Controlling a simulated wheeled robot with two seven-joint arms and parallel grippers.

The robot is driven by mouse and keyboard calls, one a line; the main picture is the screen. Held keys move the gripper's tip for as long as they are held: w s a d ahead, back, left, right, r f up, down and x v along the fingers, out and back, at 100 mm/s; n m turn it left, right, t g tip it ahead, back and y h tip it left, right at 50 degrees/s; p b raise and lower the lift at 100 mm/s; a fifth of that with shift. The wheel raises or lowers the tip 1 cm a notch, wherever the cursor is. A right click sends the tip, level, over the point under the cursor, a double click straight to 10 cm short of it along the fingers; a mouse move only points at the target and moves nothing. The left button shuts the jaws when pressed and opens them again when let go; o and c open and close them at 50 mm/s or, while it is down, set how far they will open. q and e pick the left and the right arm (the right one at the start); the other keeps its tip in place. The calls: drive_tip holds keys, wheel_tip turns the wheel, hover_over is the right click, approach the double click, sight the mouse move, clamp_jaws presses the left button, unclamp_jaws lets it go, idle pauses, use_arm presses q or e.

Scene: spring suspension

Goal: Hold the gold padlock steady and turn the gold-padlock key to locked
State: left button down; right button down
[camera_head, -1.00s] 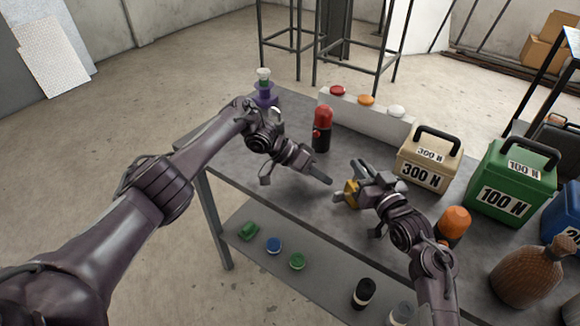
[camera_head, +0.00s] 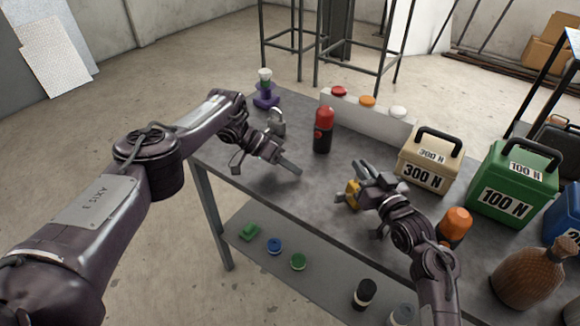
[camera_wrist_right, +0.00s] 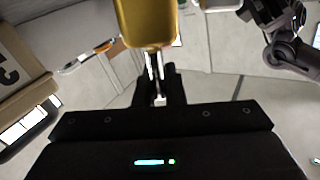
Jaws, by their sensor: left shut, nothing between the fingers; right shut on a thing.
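The gold padlock (camera_head: 352,193) is held above the table near its front edge in the head view. In the right wrist view its gold body (camera_wrist_right: 148,22) fills the top centre, with silver metal running down from it between my fingers. My right gripper (camera_head: 362,184) is shut on the padlock by this silver part, probably the shackle; its fingertips show in the wrist view (camera_wrist_right: 158,88). My left gripper (camera_head: 294,171) is shut and empty, over the table to the left of the padlock and apart from it. I cannot make out the key or its position.
A red-and-black cylinder (camera_head: 323,130) stands behind the grippers. A grey shackle-like object (camera_head: 277,122) is close behind my left gripper. The beige 300 N weight (camera_head: 430,162), green 100 N weight (camera_head: 510,185) and an orange-topped object (camera_head: 455,225) crowd the right. The front left tabletop is clear.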

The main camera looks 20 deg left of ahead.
use_arm(q)
drive_tip(key=shift+a, duration=0.35)
use_arm(e)
drive_tip(key=c, duration=1.4)
unclamp_jaws()
drive_tip(key=shift+c, duration=0.2)
